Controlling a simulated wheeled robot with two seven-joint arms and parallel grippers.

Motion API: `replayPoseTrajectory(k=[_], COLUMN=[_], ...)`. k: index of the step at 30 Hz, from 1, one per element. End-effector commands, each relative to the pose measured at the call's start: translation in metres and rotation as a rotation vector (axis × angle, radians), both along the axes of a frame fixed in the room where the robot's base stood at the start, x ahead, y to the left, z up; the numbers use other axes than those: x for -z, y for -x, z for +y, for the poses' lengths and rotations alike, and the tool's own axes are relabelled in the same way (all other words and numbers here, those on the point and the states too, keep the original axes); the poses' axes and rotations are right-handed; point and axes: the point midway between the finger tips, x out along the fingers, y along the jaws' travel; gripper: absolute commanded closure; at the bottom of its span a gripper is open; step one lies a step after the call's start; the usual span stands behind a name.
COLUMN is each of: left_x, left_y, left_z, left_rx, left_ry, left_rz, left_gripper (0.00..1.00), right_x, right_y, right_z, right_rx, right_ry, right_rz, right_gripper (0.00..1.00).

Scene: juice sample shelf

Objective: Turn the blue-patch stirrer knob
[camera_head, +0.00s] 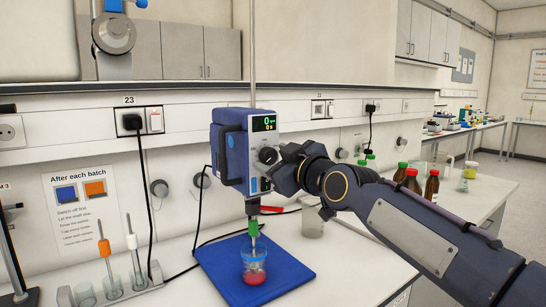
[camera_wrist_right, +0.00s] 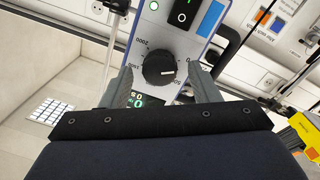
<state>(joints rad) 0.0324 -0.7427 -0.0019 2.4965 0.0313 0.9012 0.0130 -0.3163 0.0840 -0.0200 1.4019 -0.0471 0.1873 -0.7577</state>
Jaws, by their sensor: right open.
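The blue stirrer (camera_head: 230,150) hangs above the blue mat, with a lit display reading 0. Its black knob (camera_head: 267,155) is on the front panel below the display. In the wrist view the knob (camera_wrist_right: 158,70) has a white pointer mark and numbers around it. A blue patch (camera_wrist_right: 211,18) is on the same panel, near the black switch. My right gripper (camera_head: 282,158) is at the panel. In the wrist view the right gripper (camera_wrist_right: 165,86) is open, with one finger on either side of the knob; contact is not clear. My left gripper is not in view.
A beaker (camera_head: 255,270) with red liquid stands on the blue mat (camera_head: 290,262) under the stirrer. A rack (camera_head: 120,292) with stirring tools is at left. Brown bottles (camera_head: 431,187) stand right, behind my arm. A red-handled clamp (camera_head: 272,209) sits below the stirrer.

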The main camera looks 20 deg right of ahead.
Motion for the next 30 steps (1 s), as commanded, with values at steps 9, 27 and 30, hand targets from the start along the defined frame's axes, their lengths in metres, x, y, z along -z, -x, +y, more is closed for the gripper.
replayPoseTrajectory(k=[9,27,30], left_x=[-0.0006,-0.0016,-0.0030], left_y=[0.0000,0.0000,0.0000], left_z=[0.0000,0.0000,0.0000], left_rx=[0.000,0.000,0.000], left_ry=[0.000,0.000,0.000], left_rz=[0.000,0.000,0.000], left_gripper=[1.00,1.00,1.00], right_x=[0.0003,0.0001,-0.0001], right_y=[-0.0054,-0.0050,-0.0050], right_z=[0.0015,0.0016,0.0016], right_rx=[0.000,0.000,0.000], right_ry=[0.000,-0.017,-0.044], right_rz=[0.000,0.007,0.018], right_gripper=[0.44,0.89,0.89])
